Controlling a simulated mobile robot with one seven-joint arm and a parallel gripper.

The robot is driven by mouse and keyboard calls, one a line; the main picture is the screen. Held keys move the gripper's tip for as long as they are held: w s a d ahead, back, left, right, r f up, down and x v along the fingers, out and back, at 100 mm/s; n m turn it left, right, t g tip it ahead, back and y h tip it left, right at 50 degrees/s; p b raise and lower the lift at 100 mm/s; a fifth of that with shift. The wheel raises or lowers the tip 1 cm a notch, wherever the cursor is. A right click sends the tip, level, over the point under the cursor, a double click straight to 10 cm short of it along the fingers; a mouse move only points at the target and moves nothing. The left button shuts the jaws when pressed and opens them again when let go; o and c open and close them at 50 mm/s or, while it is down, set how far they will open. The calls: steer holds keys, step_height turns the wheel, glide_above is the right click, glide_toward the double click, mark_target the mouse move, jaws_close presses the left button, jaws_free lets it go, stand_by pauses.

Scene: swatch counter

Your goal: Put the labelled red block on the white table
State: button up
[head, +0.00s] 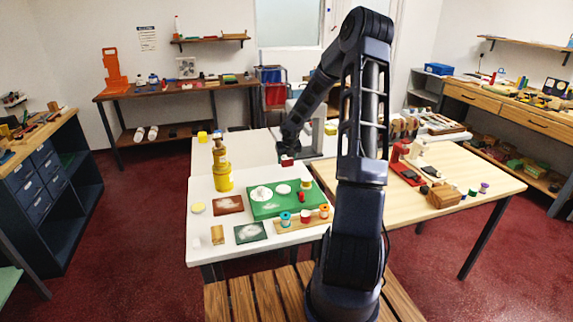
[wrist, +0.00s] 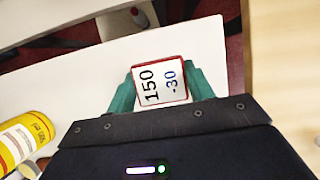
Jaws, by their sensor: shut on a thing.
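My gripper (head: 287,156) is shut on the labelled red block (head: 287,161), which is small in the head view. In the wrist view the block (wrist: 161,82) sits between two teal fingers. Its white top label reads "150" in black and "-30" in blue, with red edges showing around it. The white table (head: 205,182) is at the centre of the head view, and its bare surface (wrist: 60,88) also lies behind the block in the wrist view. The block appears held above the table's right part; the gap below it cannot be told.
A yellow bottle (head: 222,175) stands left of the gripper. A green mat (head: 262,209) with white rounds and small jars lies nearer. A yellow cube (head: 202,137) is at the back left. A pale wooden table (head: 400,210) adjoins at right. The white table's back left is mostly clear.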

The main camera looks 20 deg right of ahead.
steer(key=shift+f, duration=1.3)
steer(key=shift+f, duration=0.1)
steer(key=o, duration=1)
